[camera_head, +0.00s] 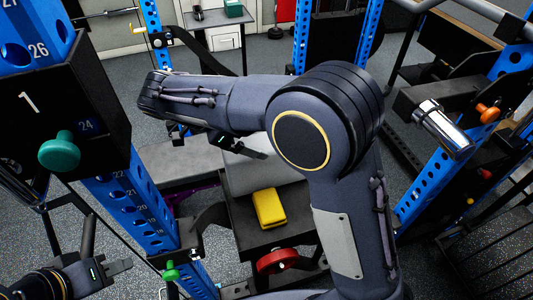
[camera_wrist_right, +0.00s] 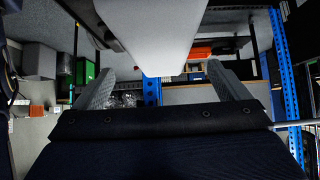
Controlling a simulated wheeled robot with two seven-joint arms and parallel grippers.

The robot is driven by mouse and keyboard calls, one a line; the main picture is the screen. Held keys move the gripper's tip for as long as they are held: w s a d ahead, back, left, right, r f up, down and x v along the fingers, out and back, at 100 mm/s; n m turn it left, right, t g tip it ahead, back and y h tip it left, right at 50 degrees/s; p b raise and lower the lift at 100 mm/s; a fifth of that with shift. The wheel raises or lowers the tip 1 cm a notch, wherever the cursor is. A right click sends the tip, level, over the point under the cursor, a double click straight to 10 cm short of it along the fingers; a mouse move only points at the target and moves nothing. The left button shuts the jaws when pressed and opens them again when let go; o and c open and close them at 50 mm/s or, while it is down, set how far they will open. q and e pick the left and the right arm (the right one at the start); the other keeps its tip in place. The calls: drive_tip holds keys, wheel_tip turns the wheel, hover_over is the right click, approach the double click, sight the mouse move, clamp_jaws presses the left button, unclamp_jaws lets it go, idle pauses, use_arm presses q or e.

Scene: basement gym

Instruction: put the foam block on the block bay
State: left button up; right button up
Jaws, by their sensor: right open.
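A yellow block (camera_head: 269,208), which looks like the foam block, lies on a dark flat platform (camera_head: 240,213) low in the middle of the head view. I cannot tell for sure which surface is the block bay. My right gripper (camera_head: 255,152) is above and behind the yellow block, beside a grey pad, apart from the block. In the right wrist view its two fingers (camera_wrist_right: 163,86) are spread, with a pale slab (camera_wrist_right: 155,35) beyond them and nothing clearly held. My left gripper (camera_head: 122,267) is at the lower left, away from the block; its jaw gap is unclear.
A blue rack post (camera_head: 135,205) and a black box marked 1 (camera_head: 75,110) stand at the left. A grey bench pad (camera_head: 185,160) lies behind the platform. A red disc (camera_head: 277,261) is in front of the block. More rack posts stand at the right.

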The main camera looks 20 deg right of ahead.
sight(269, 161)
drive_tip(key=p+x, duration=0.1)
drive_tip(key=x, duration=0.5)
drive_tip(key=shift+d+f, duration=0.15)
drive_tip(key=shift+d, duration=0.1)
drive_tip(key=c, duration=1.4)
drive_tip(key=shift+c, duration=0.9)
